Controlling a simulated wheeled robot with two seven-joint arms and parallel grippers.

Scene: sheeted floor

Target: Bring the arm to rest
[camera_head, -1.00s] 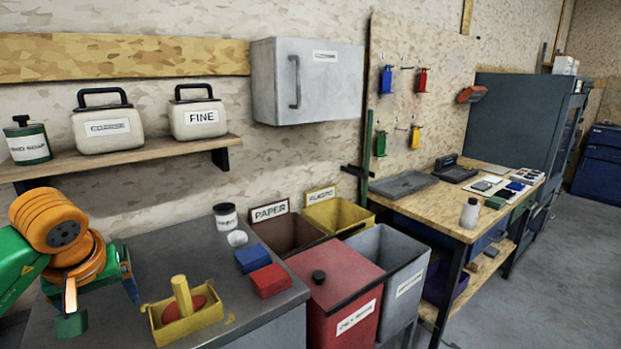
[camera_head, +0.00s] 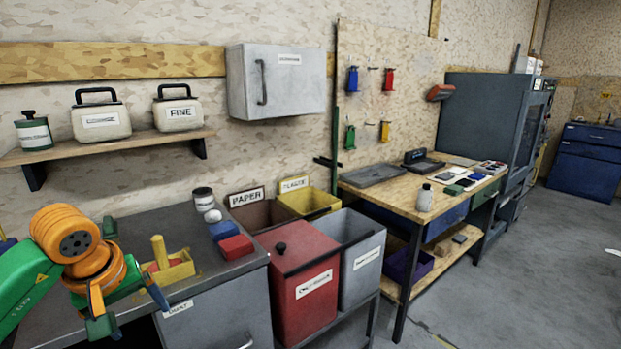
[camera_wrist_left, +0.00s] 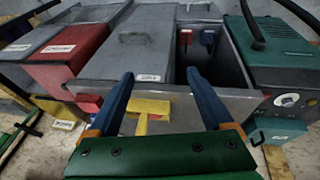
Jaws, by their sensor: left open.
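My left gripper (camera_head: 128,308) is at the lower left of the head view, beside the front edge of the grey counter (camera_head: 225,262). Its fingers are spread and I see nothing between them. In the wrist view the two blue fingers (camera_wrist_left: 158,82) stand apart, with a grey box-like unit and a yellow piece (camera_wrist_left: 150,106) beyond them. The orange and green left arm covers the left part of the counter. My right gripper is not in view.
A yellow tray (camera_head: 178,272) with an upright yellow post, a blue block (camera_head: 222,231) and a red block (camera_head: 236,247) sit on the counter. A red lidded bin (camera_head: 305,285) and a grey bin (camera_head: 362,270) stand to its right. Open floor (camera_head: 530,270) lies at right.

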